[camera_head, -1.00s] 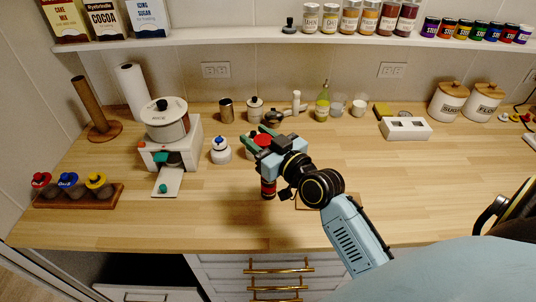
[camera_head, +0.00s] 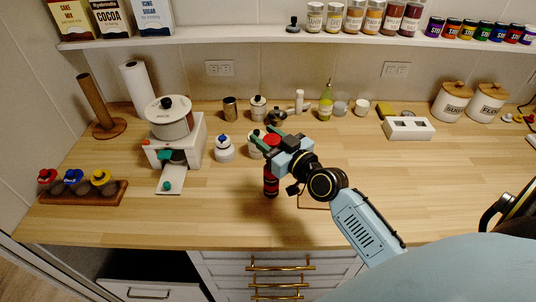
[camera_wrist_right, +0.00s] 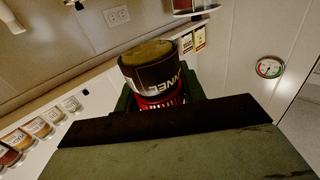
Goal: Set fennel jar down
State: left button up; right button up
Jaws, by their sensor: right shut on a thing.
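The fennel jar (camera_wrist_right: 153,72) fills the middle of the right wrist view, with a dark label ending in "NNEL", an olive end and a red ribbed part. My right gripper (camera_wrist_right: 158,100) is shut on it, with green fingers on both sides. In the head view my right gripper (camera_head: 270,138) is above the middle of the counter, and a red part shows at its fingers. A dark and red cylinder (camera_head: 271,184) shows just below; I cannot tell whether it belongs to the held jar. My left gripper is not in view.
The wooden counter (camera_head: 225,212) is clear in front. A white machine (camera_head: 192,135) and a rack of small jars (camera_head: 80,193) are on the left. A white canister (camera_head: 224,149) stands left of the gripper. A white box (camera_head: 409,128) is at the right. A shelf (camera_head: 250,38) runs above.

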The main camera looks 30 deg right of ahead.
jog(key=shift+f+b, duration=0.6)
jog(key=shift+f, duration=1.65)
jog(key=shift+f, duration=0.1)
jog(key=o, duration=0.5)
jog(key=shift+f, duration=0.15)
jog(key=o, duration=0.4)
jog(key=shift+o, duration=0.2)
jog(key=shift+b, duration=0.3)
